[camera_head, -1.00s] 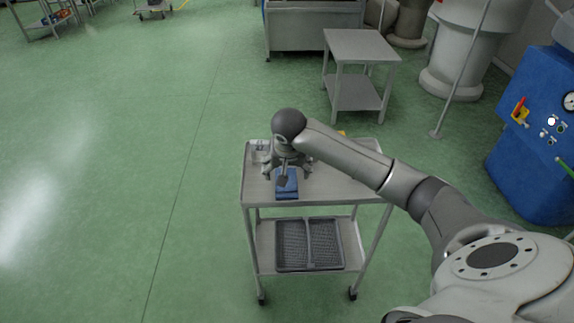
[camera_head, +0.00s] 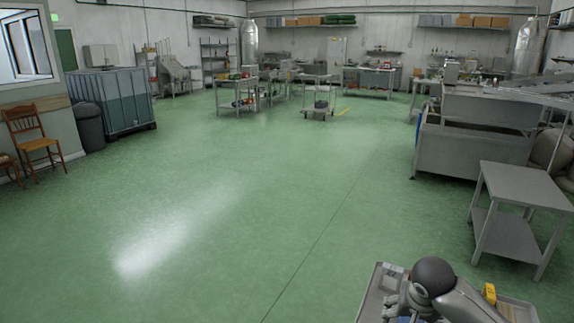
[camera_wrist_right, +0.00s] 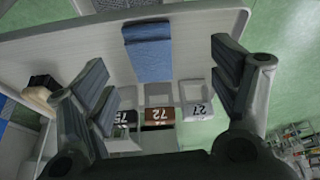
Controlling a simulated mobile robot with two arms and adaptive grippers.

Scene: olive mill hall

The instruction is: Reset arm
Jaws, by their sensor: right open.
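My right arm comes in at the bottom right of the head view, with its gripper (camera_head: 403,305) over the steel cart (camera_head: 370,296) and partly cut off by the frame edge. In the right wrist view my right gripper (camera_wrist_right: 160,85) is open, its fingers wide apart with nothing between them held. A folded blue cloth (camera_wrist_right: 150,52) lies on the cart top beyond the fingers. My left gripper is in neither view.
A yellow item (camera_head: 489,292) is on the cart beside my right arm. A grey side table (camera_head: 525,187) and a large steel vat (camera_head: 470,150) stand at the right. Chairs (camera_head: 35,138), a bin (camera_head: 89,127) and a blue-grey tank (camera_head: 122,100) line the left. The green floor in the middle is clear.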

